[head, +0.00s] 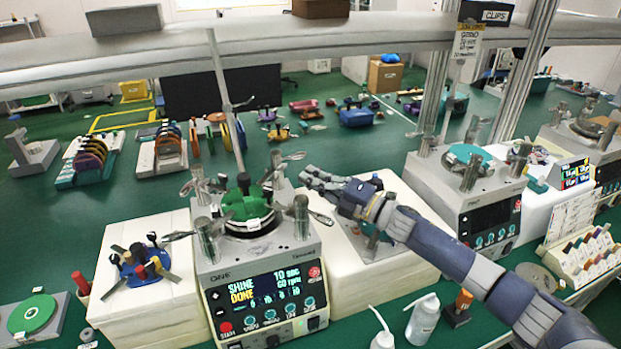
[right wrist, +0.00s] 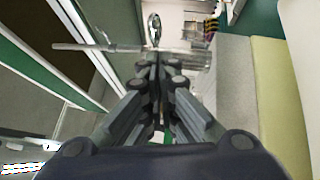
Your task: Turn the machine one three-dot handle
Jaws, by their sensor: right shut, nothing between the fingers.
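Machine one (head: 262,262) stands at the centre of the head view, with a green piece (head: 245,205) on top and a lit screen reading "SHINE DONE". Metal posts with thin handles surround the green piece, including a front right handle (head: 322,218) and a back right handle (head: 292,156). Dot marks on them are too small to make out. My right gripper (head: 308,178) is shut and empty, just right of the machine's top. In the right wrist view, its closed fingers (right wrist: 158,64) point at a looped metal handle (right wrist: 155,28) and a metal post (right wrist: 190,58). Contact cannot be told.
A second machine (head: 465,195) stands to the right. A white block with coloured parts (head: 140,290) is at the left. White bottles (head: 422,320) stand in front, below my right arm. A grey rail (head: 300,42) crosses behind the machines.

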